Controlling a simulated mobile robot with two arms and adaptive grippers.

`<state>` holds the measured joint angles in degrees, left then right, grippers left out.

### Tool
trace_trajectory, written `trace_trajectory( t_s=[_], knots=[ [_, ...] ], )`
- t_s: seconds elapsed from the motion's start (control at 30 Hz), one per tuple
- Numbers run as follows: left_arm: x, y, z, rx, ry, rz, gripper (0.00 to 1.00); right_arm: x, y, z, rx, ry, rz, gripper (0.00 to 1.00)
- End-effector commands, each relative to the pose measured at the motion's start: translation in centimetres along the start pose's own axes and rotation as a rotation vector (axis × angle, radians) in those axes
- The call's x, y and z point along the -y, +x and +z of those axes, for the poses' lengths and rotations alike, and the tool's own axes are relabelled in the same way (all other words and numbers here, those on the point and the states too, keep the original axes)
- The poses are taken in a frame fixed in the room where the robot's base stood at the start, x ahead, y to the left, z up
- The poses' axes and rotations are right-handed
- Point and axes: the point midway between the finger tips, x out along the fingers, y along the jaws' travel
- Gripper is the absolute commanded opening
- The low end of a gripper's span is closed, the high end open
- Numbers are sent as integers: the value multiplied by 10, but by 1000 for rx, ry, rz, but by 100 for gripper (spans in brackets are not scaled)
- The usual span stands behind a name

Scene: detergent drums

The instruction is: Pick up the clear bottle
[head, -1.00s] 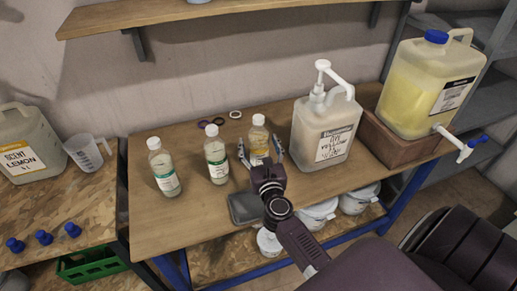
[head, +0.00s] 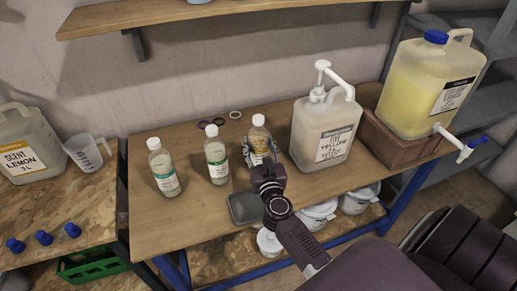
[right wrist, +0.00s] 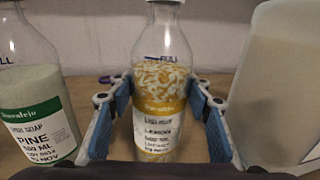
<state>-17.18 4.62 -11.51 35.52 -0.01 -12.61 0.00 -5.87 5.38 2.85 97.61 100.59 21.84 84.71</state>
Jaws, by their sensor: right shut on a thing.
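A clear bottle (head: 258,133) with a white cap, yellow-orange contents and a white "lemon" label stands upright on the wooden bench (head: 190,228). It fills the middle of the right wrist view (right wrist: 161,75). My right gripper (head: 262,152) is shut on this bottle, with one blue-padded finger on each side; its fingers also show in the right wrist view (right wrist: 160,95). Two similar bottles with pale contents and green labels stand to its left, one near (head: 216,158) and one further left (head: 164,172). My left gripper is not in view.
A pump jug (head: 322,135) stands close to the right of the held bottle. Coloured rings (head: 218,123) lie behind. A shelf (head: 190,14) hangs above.

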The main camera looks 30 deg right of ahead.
Motion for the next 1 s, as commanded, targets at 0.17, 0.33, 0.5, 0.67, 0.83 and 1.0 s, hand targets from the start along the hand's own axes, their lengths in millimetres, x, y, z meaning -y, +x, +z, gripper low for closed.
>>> trace_trajectory(
  t_s=[0.17,0.33,0.5,0.67,0.83,1.0],
  knots=[
    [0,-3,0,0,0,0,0,0,0,6,3,0,0,4],
    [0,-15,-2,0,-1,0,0,0,0,25,5,3,-1,4],
    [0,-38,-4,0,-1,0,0,0,1,62,7,2,0,4],
    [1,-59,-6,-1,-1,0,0,0,1,108,10,0,3,4],
    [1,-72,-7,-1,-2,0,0,-1,0,152,10,-1,3,4],
    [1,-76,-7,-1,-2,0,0,-1,0,182,8,-1,3,4]
  ],
)
